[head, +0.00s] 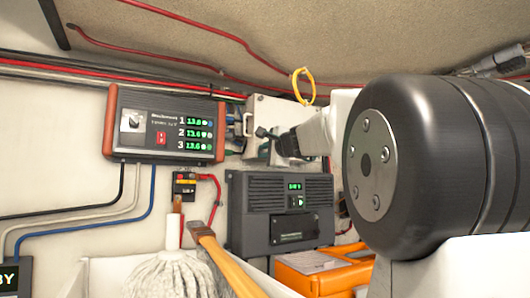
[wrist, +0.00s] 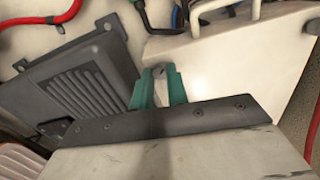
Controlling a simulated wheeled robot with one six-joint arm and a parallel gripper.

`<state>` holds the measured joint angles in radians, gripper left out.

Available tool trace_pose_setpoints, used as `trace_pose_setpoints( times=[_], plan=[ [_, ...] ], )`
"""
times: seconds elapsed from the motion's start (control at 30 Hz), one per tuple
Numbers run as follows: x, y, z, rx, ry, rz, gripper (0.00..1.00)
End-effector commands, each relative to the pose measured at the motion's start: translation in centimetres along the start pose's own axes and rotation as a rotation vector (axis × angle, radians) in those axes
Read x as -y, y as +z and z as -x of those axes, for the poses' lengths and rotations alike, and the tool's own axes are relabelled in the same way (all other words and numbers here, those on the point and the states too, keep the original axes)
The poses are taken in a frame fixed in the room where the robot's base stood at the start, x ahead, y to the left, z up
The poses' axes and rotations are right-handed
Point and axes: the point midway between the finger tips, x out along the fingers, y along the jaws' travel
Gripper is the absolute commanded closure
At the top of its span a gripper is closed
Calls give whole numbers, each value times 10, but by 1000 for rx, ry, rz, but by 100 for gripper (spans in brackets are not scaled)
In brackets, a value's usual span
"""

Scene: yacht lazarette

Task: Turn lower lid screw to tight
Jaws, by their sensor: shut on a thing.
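A white box (head: 272,108) is mounted on the wall, left of the big dark joint of my arm. Its pale face (wrist: 235,65) also fills the upper right of the wrist view. My gripper (head: 256,142) is at the box's lower part, mostly side-on in the head view. In the wrist view its two teal fingers (wrist: 158,85) are close together at the box's lower left edge, shut on a small part there. That part fits the lower lid screw, but the fingers largely hide it. I cannot read its turn or any mark.
A black charger unit (head: 280,208) with vents is below the box; it shows at left in the wrist view (wrist: 75,80). A display panel (head: 165,122) is left. A yellow loop (head: 303,86) hangs near my arm. A mop (head: 168,272) and orange case (head: 325,272) stand below.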

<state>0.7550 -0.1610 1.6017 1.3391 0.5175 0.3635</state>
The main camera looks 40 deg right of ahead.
Motion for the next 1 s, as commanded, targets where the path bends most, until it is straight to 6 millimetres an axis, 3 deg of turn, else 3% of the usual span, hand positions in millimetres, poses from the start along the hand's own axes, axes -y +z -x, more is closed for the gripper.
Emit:
trace_pose_setpoints(
  times=[0.6,1.0],
  plan=[
    [-1,0,0,-1,1,-530,100],
    [-2,0,0,-1,0,-686,100]
  ],
)
